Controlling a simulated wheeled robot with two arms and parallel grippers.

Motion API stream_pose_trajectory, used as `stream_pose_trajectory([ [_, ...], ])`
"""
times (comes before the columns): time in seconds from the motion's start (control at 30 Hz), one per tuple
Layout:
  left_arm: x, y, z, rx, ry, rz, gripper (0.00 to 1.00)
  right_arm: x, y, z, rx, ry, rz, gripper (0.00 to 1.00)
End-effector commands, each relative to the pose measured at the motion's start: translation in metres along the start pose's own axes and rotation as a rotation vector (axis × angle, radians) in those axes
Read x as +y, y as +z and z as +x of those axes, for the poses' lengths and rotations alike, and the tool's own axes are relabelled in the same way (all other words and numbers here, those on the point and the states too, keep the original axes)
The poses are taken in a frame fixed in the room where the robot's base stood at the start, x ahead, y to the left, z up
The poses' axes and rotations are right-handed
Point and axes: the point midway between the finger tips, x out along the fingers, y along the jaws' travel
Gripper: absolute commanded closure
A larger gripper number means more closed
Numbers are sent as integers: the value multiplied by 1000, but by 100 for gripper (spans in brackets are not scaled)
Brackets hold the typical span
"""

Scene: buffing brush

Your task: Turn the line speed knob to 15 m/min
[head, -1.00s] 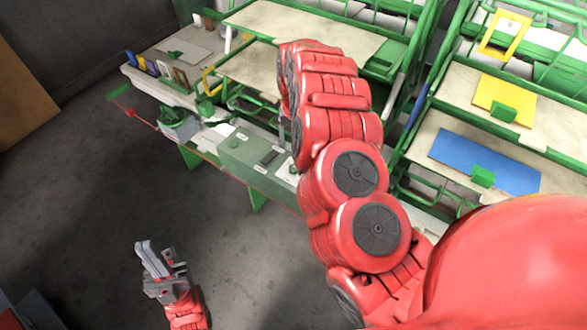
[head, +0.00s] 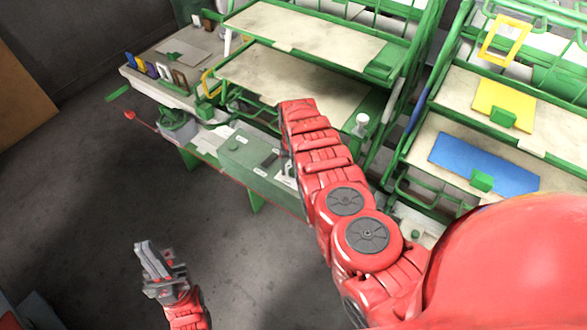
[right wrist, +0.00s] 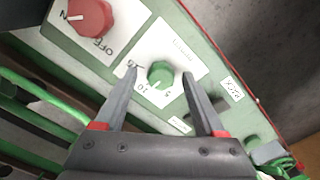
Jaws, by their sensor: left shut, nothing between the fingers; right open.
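In the right wrist view a green knob (right wrist: 160,74) sits on a white dial plate marked 5, 10 and what looks like 15. The plate's wording is too blurred to read. A pale mark shows at the knob's lower left, near the 10, but I cannot tell its exact setting. My right gripper (right wrist: 160,77) is open, with one fingertip on each side of the knob in the picture; I see no clear contact. In the head view, the right arm largely hides that gripper and the knob. My left gripper (head: 154,262) is shut and empty over the floor, away from the bench.
A red ON/OFF knob (right wrist: 90,17) is on the same green control box (head: 238,150), beside the dial plate. Green shelf racks (head: 395,75) stand behind the bench. The floor in front is clear.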

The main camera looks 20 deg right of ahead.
Motion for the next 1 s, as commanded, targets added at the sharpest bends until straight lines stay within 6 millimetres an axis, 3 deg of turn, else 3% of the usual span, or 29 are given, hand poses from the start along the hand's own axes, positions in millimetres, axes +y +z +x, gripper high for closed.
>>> stream_pose_trajectory([
  [0.37, 0, 0, 0, 0, 0, 0, 100, -1, 0, 2, 0, -2, -1, 30],
  [0.73, 0, 0, 0, 0, 0, 0, 100, -1, 0, 2, 0, -2, -1, 97],
  [1.0, 0, 0, -1, 0, 0, 0, 100, -1, 0, 3, 1, -2, 7, 100],
])
